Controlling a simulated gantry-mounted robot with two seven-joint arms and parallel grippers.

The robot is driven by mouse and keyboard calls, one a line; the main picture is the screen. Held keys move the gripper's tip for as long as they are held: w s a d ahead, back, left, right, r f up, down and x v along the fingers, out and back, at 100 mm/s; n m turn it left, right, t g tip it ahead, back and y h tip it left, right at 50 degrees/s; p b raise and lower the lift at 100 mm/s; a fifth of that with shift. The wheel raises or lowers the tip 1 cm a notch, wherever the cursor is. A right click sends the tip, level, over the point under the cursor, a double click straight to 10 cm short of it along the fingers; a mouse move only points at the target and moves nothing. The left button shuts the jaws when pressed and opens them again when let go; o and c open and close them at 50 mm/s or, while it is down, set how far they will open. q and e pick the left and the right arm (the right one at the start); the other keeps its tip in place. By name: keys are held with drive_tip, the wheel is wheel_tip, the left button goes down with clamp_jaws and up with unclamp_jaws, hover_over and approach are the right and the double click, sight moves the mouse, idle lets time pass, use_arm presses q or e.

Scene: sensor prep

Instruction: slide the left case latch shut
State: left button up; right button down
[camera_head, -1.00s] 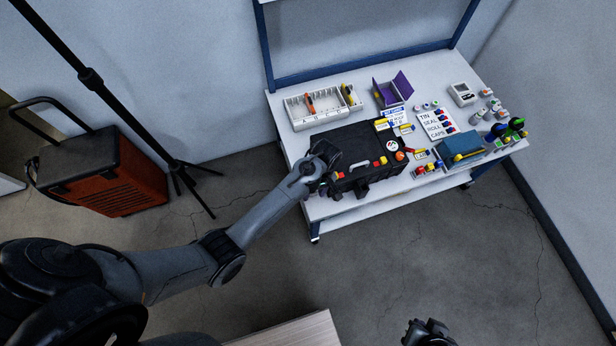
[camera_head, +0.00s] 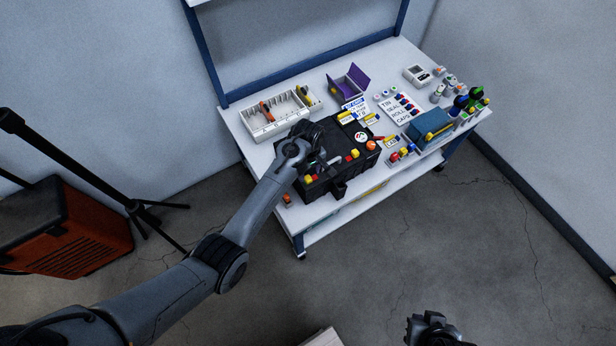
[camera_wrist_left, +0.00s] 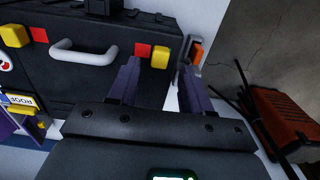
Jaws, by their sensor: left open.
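The black case (camera_head: 335,185) lies on the white workbench, with a grey handle on its front, which also shows in the left wrist view (camera_wrist_left: 84,52). The left latch, a yellow block (camera_wrist_left: 160,57) beside a red square (camera_wrist_left: 142,50), is at the case's front end near the bench's left side. My left gripper (camera_wrist_left: 160,70) is open, and the yellow block appears between its fingertips; whether they touch it I cannot tell. In the head view my left gripper (camera_head: 309,166) partly covers that end. My right gripper (camera_head: 430,328) is at the bottom edge, away from the bench.
An orange-and-grey piece (camera_wrist_left: 196,50) stands close beside the left fingers. A white bin tray (camera_head: 275,115) and an open purple box (camera_head: 349,82) lie behind the case. A label card (camera_head: 400,109), blue box (camera_head: 429,125) and small bottles (camera_head: 445,82) crowd the right side.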

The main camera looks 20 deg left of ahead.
sight(308, 178)
use_arm(q)
drive_tip(key=shift+f+b, duration=0.35)
drive_tip(key=shift+f, duration=1.4)
clamp_jaws()
